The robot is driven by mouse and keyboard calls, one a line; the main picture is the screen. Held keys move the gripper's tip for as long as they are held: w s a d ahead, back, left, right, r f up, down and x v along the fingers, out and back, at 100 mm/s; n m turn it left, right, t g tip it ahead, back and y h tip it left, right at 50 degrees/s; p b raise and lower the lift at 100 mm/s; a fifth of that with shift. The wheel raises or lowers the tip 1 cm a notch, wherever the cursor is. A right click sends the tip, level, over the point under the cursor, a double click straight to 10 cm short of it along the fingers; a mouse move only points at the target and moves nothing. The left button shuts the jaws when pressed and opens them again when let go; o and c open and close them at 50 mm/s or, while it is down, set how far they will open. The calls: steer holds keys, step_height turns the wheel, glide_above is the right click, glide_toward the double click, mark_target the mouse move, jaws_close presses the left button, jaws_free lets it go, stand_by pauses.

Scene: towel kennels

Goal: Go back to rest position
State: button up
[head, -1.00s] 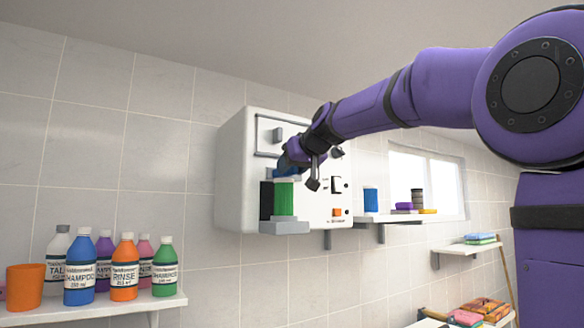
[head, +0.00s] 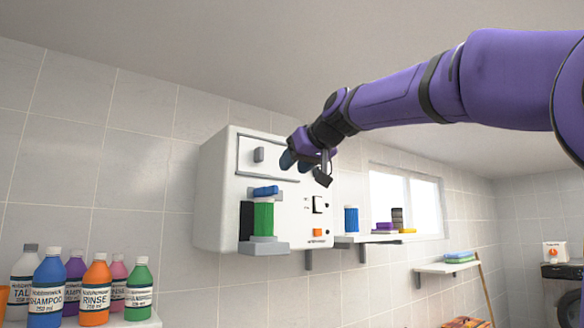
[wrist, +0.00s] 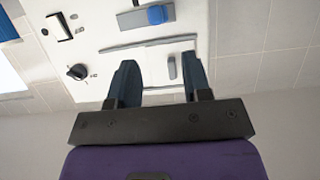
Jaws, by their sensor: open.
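My gripper (head: 298,160) is in front of the upper part of a white wall-mounted machine (head: 222,195) in the head view. Its two dark blue fingers are apart with nothing between them, and they also show in the wrist view (wrist: 162,82). A green container with a blue top (head: 264,216) stands upright on the machine's small grey ledge (head: 264,246), below and left of my gripper and apart from it. The wrist view shows the machine's front face (wrist: 112,35), with a black knob, a switch and the blue top (wrist: 157,14).
A shelf at lower left holds several bottles, including a blue shampoo bottle (head: 48,288). Right of the machine, a small shelf (head: 358,239) carries a blue container (head: 351,219) and other items. A window (head: 408,200) and a lower shelf (head: 448,267) are farther right.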

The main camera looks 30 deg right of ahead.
stand_by(0.4)
steer(key=s+a+f+g, duration=0.2)
steer(key=s+f, duration=0.5)
steer(key=f, duration=0.5)
steer(key=s+a+f+g, duration=0.3)
steer(key=s+f, duration=0.5)
steer(key=f, duration=0.5)
steer(key=s+a+f+g, duration=0.3)
steer(key=s+f, duration=0.5)
steer(key=f, duration=0.5)
steer(key=shift+s+a, duration=0.2)
steer(key=shift+a, duration=0.35)
